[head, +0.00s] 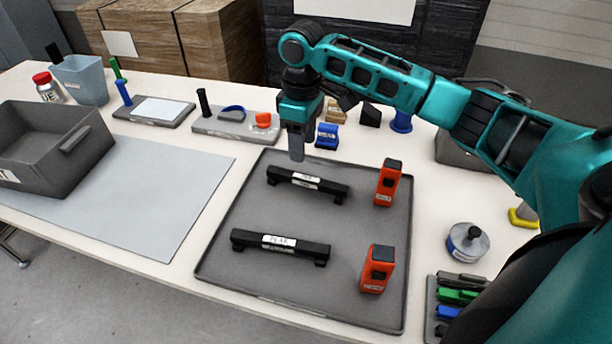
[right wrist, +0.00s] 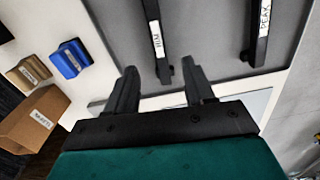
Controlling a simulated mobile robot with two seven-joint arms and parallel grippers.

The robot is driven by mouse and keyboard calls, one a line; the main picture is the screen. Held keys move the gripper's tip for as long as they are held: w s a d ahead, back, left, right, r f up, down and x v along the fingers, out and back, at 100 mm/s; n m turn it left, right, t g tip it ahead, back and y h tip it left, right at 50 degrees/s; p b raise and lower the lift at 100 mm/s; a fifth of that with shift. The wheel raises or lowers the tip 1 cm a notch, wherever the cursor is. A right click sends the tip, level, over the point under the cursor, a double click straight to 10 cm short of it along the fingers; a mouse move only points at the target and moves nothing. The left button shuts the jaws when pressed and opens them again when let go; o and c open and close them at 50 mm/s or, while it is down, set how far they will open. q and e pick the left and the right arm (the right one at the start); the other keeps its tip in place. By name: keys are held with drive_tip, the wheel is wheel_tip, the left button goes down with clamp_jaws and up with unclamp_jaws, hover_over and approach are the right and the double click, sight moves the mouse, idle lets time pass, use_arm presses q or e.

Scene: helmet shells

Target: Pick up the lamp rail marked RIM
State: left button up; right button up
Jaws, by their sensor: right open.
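The lamp rail marked RIM (head: 307,184) is a black bar with a white label, lying on the back part of the grey tray (head: 224,248). In the right wrist view the RIM rail (right wrist: 155,38) lies beyond the fingertips, its near end just ahead of the gap between them. A similar rail marked PEAK (head: 280,246) lies nearer the front; it also shows in the right wrist view (right wrist: 262,25). My right gripper (head: 297,156) points down above the tray's back edge, open and empty. It also shows in the right wrist view (right wrist: 159,84). My left gripper is out of view.
Two orange blocks (head: 388,184) (head: 377,270) stand on the tray's right side. A blue block (head: 327,136) and a tool board (head: 225,124) sit behind it.

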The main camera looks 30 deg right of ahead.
hover_over(307, 178)
drive_tip(key=f, duration=0.5)
drive_tip(key=shift+w+a+f+b, duration=0.2)
drive_tip(key=shift+a+f+b, duration=0.05)
drive_tip(key=shift+a+b, duration=0.1)
drive_tip(key=shift+s+d+f, duration=0.1)
drive_tip(key=shift+d+f, duration=0.1)
drive_tip(key=shift+f, duration=1.2)
drive_tip(key=shift+s+d+f, duration=0.1)
drive_tip(key=shift+d+f, duration=0.05)
drive_tip(key=shift+f, duration=1.2)
clamp_jaws()
